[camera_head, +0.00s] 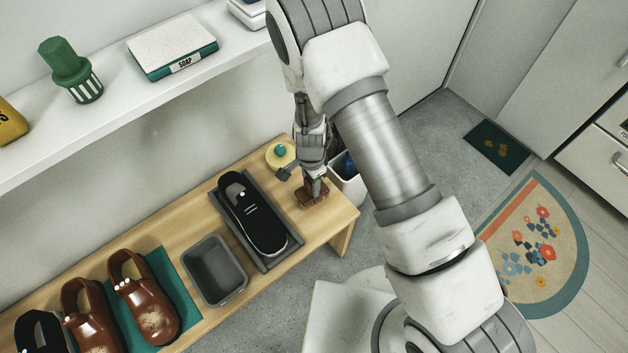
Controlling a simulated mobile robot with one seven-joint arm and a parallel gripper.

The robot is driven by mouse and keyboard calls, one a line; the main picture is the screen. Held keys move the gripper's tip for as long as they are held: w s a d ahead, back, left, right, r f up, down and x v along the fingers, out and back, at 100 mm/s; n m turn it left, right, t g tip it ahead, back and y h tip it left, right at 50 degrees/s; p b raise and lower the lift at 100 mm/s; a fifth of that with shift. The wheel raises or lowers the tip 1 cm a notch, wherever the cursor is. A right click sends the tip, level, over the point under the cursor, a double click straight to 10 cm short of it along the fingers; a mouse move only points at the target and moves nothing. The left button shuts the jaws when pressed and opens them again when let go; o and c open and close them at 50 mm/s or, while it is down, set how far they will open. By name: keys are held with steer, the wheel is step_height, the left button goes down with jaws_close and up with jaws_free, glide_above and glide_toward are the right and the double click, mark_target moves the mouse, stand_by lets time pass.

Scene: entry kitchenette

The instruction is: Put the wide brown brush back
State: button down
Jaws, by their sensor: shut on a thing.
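The wide brown brush (311,197) is at the right end of the wooden bench, small in view. My gripper (316,184) points down and is shut on it from above. The brush looks to be at or just above the bench top; I cannot tell whether it touches. My fingers hide part of its upper side. A grey open bin (218,290) stands on the bench further left and looks empty.
A black shoe (252,215) lies on a grey tray (283,252) left of the brush. Brown shoes (150,300) stand on a teal mat (178,275). A yellow round tin (274,162) sits behind my gripper. A white bin (352,188) stands beyond the bench end.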

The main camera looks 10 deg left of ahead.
steer(key=shift+f, duration=0.15)
steer(key=shift+c, duration=2.2)
jaws_free()
steer(key=shift+f, duration=0.1)
